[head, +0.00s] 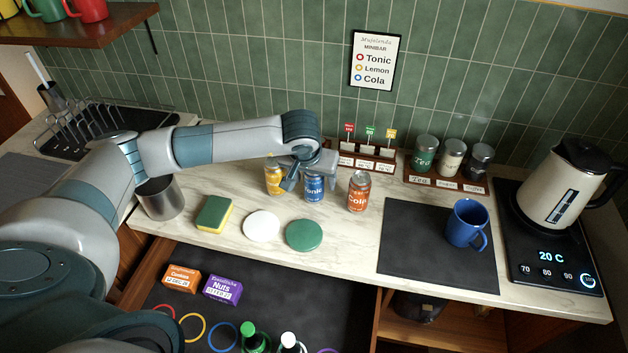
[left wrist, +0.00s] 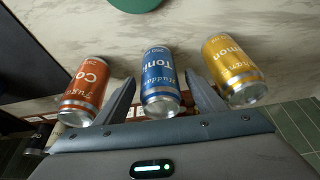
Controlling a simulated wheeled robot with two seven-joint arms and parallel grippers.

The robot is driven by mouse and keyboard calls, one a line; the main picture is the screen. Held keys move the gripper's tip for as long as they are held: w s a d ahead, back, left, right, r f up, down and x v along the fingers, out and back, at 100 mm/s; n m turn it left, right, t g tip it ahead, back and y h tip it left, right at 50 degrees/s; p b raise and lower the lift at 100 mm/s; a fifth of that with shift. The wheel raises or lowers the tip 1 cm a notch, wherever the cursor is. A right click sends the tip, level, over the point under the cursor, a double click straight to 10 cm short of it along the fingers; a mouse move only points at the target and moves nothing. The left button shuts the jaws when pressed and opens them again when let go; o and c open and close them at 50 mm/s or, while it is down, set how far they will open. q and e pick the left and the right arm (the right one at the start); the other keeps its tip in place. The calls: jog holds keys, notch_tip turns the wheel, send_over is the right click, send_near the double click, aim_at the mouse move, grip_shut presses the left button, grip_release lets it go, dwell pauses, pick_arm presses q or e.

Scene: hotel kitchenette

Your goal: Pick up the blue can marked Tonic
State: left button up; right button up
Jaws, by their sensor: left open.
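The blue can (head: 314,188) marked Tonic stands upright on the marble counter, between a yellow can (head: 273,178) on its left and an orange can (head: 358,192) on its right. My left gripper (head: 304,178) is open at the blue can, partly covering its top. In the left wrist view the blue can (left wrist: 160,82) lies between the two open fingers (left wrist: 160,90), with a visible gap on each side. The orange can (left wrist: 88,88) and yellow can (left wrist: 232,70) are outside the fingers. My right gripper is not in view.
A sponge (head: 214,215), a white disc (head: 262,226) and a green disc (head: 304,235) lie in front of the cans. A metal cup (head: 160,198) stands left. A small sign rack (head: 362,158) is behind. A blue mug (head: 466,224) stands on a dark mat (head: 415,260). An open drawer (head: 300,275) is below.

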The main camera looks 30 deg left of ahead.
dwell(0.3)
pick_arm(q)
jog(key=c, duration=1.4)
jog(key=shift+o, duration=0.2)
jog(key=shift+r, duration=0.1)
jog(key=shift+w+r+b, duration=0.1)
jog(key=shift+r+b, duration=0.3)
jog(key=shift+r, duration=0.1)
notch_tip(320, 180, up, 8)
jog(key=b, duration=0.3)
jog(key=shift+r, duration=0.45)
